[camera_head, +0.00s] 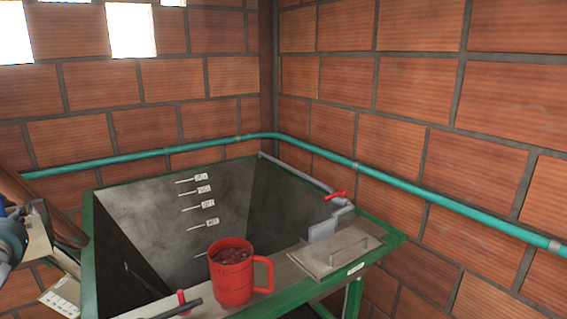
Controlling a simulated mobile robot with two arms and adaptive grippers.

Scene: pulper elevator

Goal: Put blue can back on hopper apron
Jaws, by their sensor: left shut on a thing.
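My left gripper (38,226) is at the left edge, beside the left rim of the hopper, and is partly cut off by the picture. It is shut on a blue thing, which I take to be the blue can (12,238); only a part of it shows. The hopper (87,250) is an open grey funnel with a green rim. Its apron (287,266) is the light ledge along the front rim. A red can (231,279) with a handle, filled with dark red stuff, stands upright on the apron. My right gripper is not in view.
A flat plate with a handle (338,256) lies on the apron right of the red can. A red-handled lever (335,195) and a grey pipe are at the right rim. A green pipe (420,190) runs along the brick walls. A dark rod (178,308) shows at the bottom.

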